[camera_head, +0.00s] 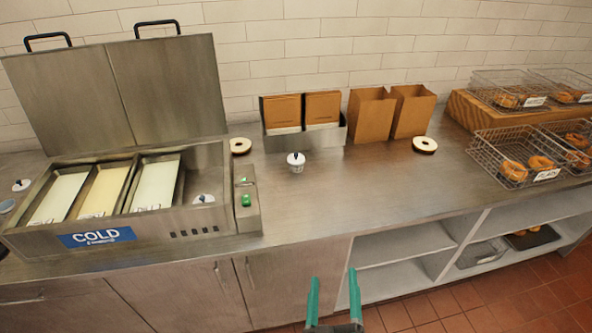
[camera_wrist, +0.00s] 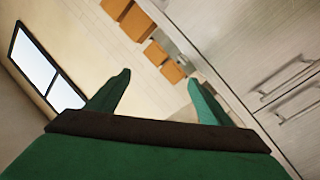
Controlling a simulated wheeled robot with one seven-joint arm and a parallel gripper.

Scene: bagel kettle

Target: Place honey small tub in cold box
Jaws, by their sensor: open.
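A small white tub (camera_head: 296,162) with a dark mark on its lid stands on the counter right of the cold box; its label is too small to read. The steel cold box (camera_head: 195,240) bears a blue COLD sign, and its lid (camera_head: 125,95) stands raised. Inside are long pans of pale spread and another small white tub (camera_head: 203,199) at the right. My gripper (camera_head: 333,285) is open and empty, in front of the counter and well apart from the tubs. Its green fingers (camera_wrist: 158,85) also show in the wrist view, with nothing between them.
Another small tub (camera_head: 21,185) is at the cold box's left. A bagel half (camera_head: 240,146) lies behind the green-button panel (camera_head: 246,200), another (camera_head: 425,145) near the brown bags (camera_head: 371,115). Wire bagel baskets (camera_head: 500,165) stand at right. The front middle counter is clear.

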